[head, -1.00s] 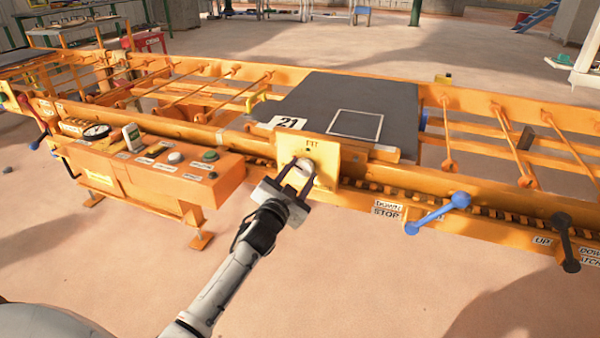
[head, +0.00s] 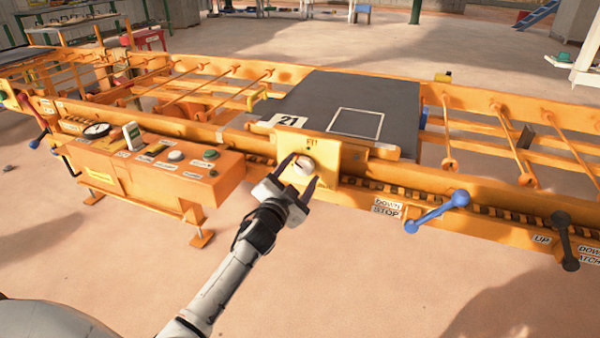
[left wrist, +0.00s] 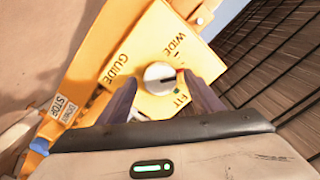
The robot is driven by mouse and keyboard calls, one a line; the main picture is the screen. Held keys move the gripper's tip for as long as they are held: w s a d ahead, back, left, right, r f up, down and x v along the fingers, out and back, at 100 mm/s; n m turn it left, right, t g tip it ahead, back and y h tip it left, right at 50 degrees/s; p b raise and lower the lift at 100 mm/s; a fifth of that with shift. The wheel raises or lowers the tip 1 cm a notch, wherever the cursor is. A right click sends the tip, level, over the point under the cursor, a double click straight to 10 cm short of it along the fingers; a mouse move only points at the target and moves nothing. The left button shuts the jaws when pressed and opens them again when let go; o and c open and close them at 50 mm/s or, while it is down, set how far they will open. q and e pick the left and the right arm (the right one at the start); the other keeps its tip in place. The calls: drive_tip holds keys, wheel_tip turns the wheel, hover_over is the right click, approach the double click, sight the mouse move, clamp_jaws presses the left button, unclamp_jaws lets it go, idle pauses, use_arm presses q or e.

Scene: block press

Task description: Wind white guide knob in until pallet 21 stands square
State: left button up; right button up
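The white guide knob (head: 302,166) sits on an orange plate on the conveyor's near side. In the left wrist view the knob (left wrist: 160,76) shows a dark pointer mark on its right side, near the FIT lettering. My left gripper (head: 297,176) is open, with one finger on each side of the knob and a visible gap to it. Pallet 21 (head: 325,95) is a dark grey slab with a white outlined square, lying on the conveyor behind the plate. Its side edges look roughly in line with the rollers; I cannot tell exactly. My right gripper is not in view.
An orange control box (head: 150,180) with a gauge and buttons stands left of my left arm. A blue lever (head: 437,212) and a black lever (head: 564,240) stick out on the right. The floor in front of the conveyor is clear.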

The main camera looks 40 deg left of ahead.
use_arm(q)
drive_tip(key=p+v, duration=0.2)
drive_tip(key=v, duration=0.8)
drive_tip(key=shift+s, duration=0.15)
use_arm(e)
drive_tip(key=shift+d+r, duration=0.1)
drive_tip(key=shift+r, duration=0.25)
use_arm(q)
drive_tip(key=shift+d, duration=0.15)
drive_tip(key=s+d+f+n+g+h, duration=0.2)
drive_tip(key=s+d+f+g+h, duration=0.2)
drive_tip(key=s+d+f, duration=0.6)
drive_tip(key=s+d+f+n+g+h, duration=0.1)
drive_tip(key=s+d+f+g+h, duration=0.4)
drive_tip(key=s+d, duration=0.75)
wheel_tip(320, 180, up, 7)
drive_tip(key=s+y+p, duration=0.2)
drive_tip(key=p, duration=1.1)
drive_tip(key=shift+s+a, duration=0.2)
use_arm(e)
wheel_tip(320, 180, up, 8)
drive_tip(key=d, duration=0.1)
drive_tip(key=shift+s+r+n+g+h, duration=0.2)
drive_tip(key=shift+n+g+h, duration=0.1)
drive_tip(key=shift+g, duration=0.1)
